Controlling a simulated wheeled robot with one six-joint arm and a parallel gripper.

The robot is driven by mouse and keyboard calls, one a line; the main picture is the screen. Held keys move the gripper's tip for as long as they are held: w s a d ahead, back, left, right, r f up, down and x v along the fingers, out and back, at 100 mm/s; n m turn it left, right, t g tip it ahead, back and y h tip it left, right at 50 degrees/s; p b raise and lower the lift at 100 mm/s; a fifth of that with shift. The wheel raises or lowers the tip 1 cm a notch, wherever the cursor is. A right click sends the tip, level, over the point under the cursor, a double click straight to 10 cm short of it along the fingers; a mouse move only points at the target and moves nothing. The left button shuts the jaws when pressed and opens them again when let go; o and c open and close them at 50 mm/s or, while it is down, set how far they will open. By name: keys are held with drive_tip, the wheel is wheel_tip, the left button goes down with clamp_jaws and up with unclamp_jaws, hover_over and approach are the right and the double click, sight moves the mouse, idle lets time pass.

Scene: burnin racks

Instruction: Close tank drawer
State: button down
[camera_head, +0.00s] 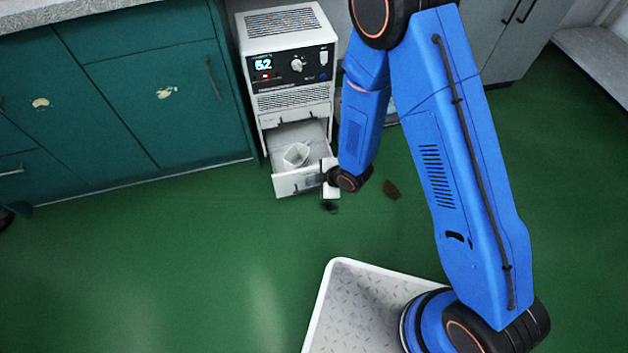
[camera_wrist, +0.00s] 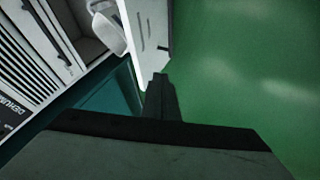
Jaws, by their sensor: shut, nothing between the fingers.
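The tank drawer (camera_head: 298,182) is pulled out at the bottom of a white dehumidifier (camera_head: 289,75) in the head view. A white tank (camera_head: 296,154) sits inside it. In the wrist view the drawer front (camera_wrist: 148,30) stands out from the unit, with part of the tank (camera_wrist: 108,30) behind it. My gripper (camera_head: 325,183) is at the right end of the drawer front; it also shows in the wrist view (camera_wrist: 160,88). It is shut and empty. I cannot tell whether it touches the drawer front.
Teal cabinets (camera_head: 150,100) stand left of the unit, close beside it. Grey cabinets (camera_head: 505,40) stand behind at the right. The green floor (camera_head: 180,260) in front is open.

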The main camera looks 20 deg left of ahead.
approach(295, 177)
wheel_tip(295, 177, down, 3)
drive_tip(key=s, duration=0.3)
drive_tip(key=shift+w+a, duration=0.6)
drive_tip(key=shift+w, duration=0.4)
drive_tip(key=shift+w+a, duration=0.6)
drive_tip(key=shift+w, duration=0.35)
